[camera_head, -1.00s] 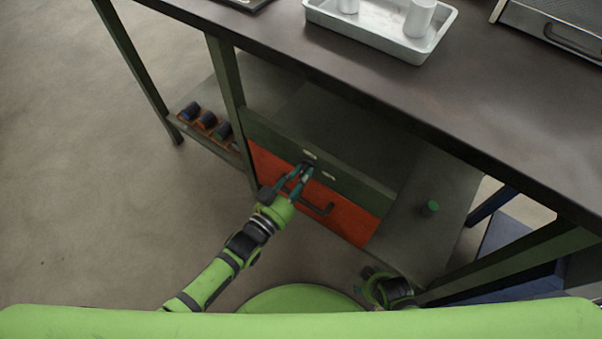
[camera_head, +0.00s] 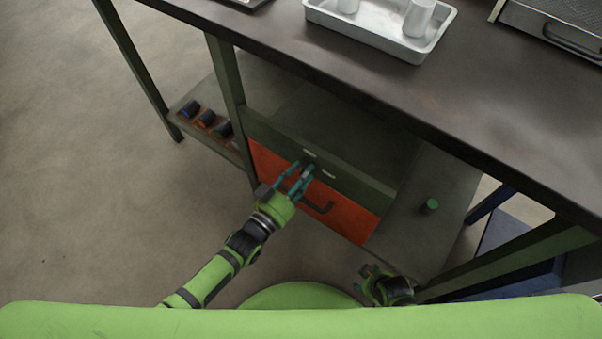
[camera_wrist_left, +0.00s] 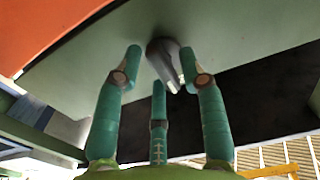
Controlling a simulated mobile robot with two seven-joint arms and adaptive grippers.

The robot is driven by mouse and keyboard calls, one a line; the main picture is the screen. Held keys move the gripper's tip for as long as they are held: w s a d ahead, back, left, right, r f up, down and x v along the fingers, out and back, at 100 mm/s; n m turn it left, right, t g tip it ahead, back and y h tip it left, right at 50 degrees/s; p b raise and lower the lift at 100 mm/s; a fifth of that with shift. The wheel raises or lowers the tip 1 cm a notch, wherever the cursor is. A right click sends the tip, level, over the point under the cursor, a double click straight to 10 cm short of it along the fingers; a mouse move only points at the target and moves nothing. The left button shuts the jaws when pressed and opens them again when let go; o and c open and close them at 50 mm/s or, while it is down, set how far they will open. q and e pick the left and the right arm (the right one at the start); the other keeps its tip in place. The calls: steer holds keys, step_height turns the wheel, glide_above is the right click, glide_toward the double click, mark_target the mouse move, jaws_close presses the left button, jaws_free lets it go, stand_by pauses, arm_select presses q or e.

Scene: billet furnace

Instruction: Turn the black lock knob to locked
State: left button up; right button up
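The black lock knob (camera_wrist_left: 163,58) shows dark grey with a light mark in the left wrist view, on a green panel (camera_wrist_left: 225,35). In the head view it is mostly hidden behind my left gripper (camera_head: 302,172), which is at the green strip above the red drawer (camera_head: 340,212). In the left wrist view my left gripper (camera_wrist_left: 161,62) has its three fingers apart around the knob. The right fingertip is very close to the knob; a small gap shows at the left one. My right gripper (camera_head: 367,272) is low beside the drawer, away from the knob; its fingers are unclear.
The drawer has a dark handle (camera_head: 318,207) just below my left gripper. A green round knob (camera_head: 429,207) stands on the panel to the right. The tabletop (camera_head: 480,110) overhangs, with a white tray (camera_head: 330,22) on it. Table legs (camera_head: 228,95) flank the unit.

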arm_select(q)
steer(key=shift+s+a, duration=0.1)
arm_select(e)
steer(key=shift+w, duration=0.15)
arm_select(q)
steer(key=v, duration=1.1)
steer(key=shift+s+a, duration=0.25)
steer(key=shift+s, duration=0.05)
